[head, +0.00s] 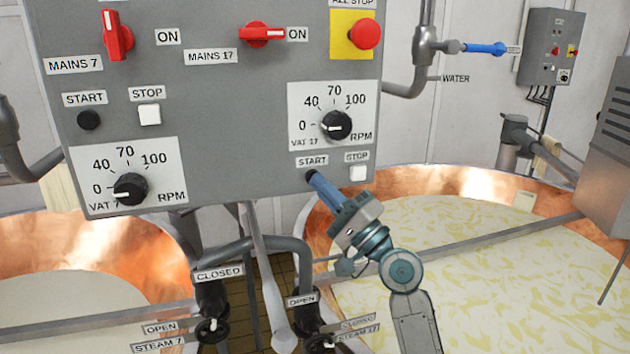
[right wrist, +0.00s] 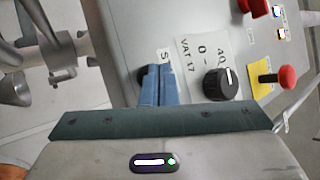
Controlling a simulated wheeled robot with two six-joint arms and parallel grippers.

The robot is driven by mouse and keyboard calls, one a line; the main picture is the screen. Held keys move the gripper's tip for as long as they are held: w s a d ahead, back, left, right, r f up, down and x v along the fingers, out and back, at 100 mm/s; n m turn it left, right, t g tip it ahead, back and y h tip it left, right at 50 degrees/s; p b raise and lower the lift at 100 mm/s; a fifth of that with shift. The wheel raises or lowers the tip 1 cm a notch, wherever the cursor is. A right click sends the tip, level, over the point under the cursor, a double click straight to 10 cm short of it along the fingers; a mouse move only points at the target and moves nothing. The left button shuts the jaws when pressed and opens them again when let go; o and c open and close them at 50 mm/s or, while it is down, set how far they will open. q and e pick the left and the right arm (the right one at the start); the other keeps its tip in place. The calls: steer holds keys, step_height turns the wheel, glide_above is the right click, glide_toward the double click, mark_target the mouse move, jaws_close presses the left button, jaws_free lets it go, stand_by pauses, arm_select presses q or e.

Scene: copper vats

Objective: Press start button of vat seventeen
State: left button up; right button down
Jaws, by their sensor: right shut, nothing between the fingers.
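The grey control panel (head: 235,115) carries the vat 17 controls at its lower right. My right gripper (head: 313,177) is shut and empty, with its blue fingertips at the spot under the vat 17 START label (head: 312,161). The fingertips hide most of the start button; a dark edge of it (right wrist: 146,76) shows beside them in the right wrist view. I cannot tell whether the button is pressed in. The white vat 17 stop button (head: 358,173) is just right of the fingertips. The vat 17 dial (head: 336,125) is above. My left gripper is not in view.
The red MAINS 17 switch (head: 262,34) points to ON. The red all-stop button (head: 365,34) sits on yellow at the upper right. Vat 7's black start button (head: 89,120) is at the left. Copper vats (head: 468,181) and pipes with valves (head: 262,245) lie below the panel.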

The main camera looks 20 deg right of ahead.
steer(key=shift+s, duration=0.1)
stand_by(0.3)
steer(key=shift+s+p, duration=0.3)
steer(key=shift+s, duration=0.45)
steer(key=shift+s, duration=0.1)
steer(key=s+p, duration=0.1)
steer(key=s, duration=0.3)
steer(key=shift+s+d, duration=0.1)
steer(key=shift+s, duration=0.3)
steer(key=shift+f, duration=0.1)
